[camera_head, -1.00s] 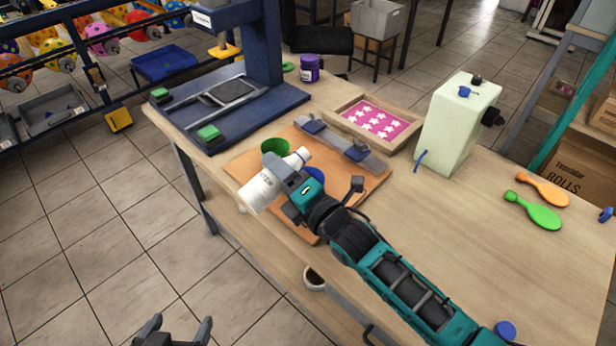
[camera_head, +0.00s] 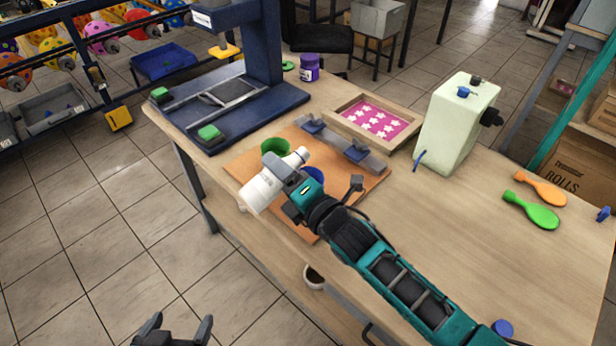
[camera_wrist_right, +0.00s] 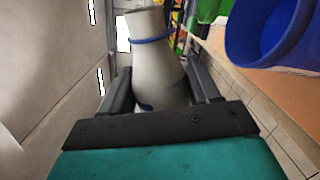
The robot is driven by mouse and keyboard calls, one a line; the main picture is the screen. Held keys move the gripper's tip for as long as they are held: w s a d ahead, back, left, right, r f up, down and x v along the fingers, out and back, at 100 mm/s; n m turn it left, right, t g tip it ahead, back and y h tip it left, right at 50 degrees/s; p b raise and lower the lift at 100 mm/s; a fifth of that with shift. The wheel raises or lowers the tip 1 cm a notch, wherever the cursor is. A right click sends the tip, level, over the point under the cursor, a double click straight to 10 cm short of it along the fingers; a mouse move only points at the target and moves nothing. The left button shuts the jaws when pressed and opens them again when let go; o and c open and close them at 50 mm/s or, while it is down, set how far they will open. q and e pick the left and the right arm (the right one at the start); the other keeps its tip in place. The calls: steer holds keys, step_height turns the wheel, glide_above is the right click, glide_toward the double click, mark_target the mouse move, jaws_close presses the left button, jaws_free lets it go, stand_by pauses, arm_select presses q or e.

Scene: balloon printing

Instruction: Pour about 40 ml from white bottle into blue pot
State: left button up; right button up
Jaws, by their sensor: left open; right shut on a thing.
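The white bottle (camera_head: 262,191) is held tilted above the near left part of the orange board, its neck pointing up and right in the head view. It also shows in the right wrist view (camera_wrist_right: 155,62), with a blue ring round its neck. My right gripper (camera_head: 284,176) is shut on it. The blue pot (camera_head: 315,175) stands on the board just right of the bottle, partly hidden by my right gripper; it looms at the upper right of the wrist view (camera_wrist_right: 262,40). My left gripper (camera_head: 181,322) is open and empty, low over the floor beside the table.
A green pot (camera_head: 274,146) stands behind the bottle neck on the orange board (camera_head: 250,160). A grey bar with blue knobs (camera_head: 345,146) lies along the board's far side. A blue press (camera_head: 225,105), pink star screen (camera_head: 372,118) and pale green machine (camera_head: 458,125) stand beyond.

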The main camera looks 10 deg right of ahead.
steer(key=shift+f+m, duration=0.25)
steer(key=shift+m, duration=0.05)
steer(key=shift+f+m, duration=0.3)
steer(key=shift+m, duration=0.2)
stand_by(0.9)
steer(key=shift+r+n, duration=0.75)
steer(key=shift+n, duration=0.35)
steer(key=shift+w+d+r+n, duration=0.15)
steer(key=shift+r+n, duration=0.3)
steer(key=shift+n, duration=0.45)
steer(key=shift+d+r+n, duration=0.1)
steer(key=shift+r+n, duration=0.35)
steer(key=shift+n, duration=0.45)
